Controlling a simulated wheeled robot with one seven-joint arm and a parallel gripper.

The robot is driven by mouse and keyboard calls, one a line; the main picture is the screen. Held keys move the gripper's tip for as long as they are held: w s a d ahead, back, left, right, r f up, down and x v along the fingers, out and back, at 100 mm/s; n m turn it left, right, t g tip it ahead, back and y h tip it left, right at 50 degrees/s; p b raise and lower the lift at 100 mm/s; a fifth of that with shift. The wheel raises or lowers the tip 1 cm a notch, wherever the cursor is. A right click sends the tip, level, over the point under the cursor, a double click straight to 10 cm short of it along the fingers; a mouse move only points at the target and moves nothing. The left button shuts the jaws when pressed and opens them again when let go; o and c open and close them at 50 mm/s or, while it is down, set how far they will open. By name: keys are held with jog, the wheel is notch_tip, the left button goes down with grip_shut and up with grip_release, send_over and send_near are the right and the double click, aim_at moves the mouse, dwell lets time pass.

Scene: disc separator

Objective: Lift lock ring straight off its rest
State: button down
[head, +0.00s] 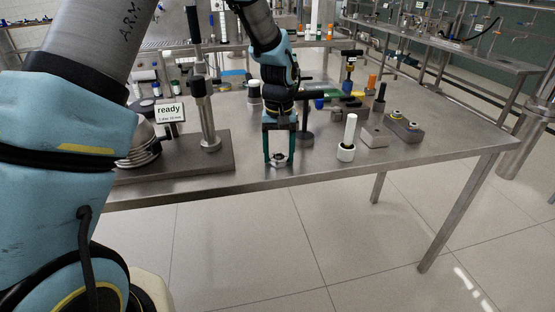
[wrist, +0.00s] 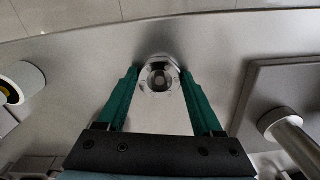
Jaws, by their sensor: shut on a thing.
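The lock ring (wrist: 160,79) is a small shiny metal ring with a dark round opening. It sits between the green fingertips of my gripper (wrist: 160,76) in the wrist view. In the head view the lock ring (head: 280,162) shows low between the fingers of my gripper (head: 278,159), near the front edge of the table. My gripper points down and is shut on the ring, one finger on each side. The rest under the ring is mostly hidden, and I cannot tell whether the ring still touches it.
A dark base plate (head: 190,165) with an upright metal post (head: 207,120) and a "ready" sign (head: 169,112) stands left. A white cylinder with a rod (head: 347,148) and grey blocks (head: 403,127) stand right. The steel table's front strip (head: 320,171) is clear.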

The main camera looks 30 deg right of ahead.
aim_at(279, 158)
jog(key=shift+r, duration=0.2)
jog(key=shift+r+p, duration=2.55)
jog(key=shift+r, duration=0.8)
jog(key=shift+f, duration=0.1)
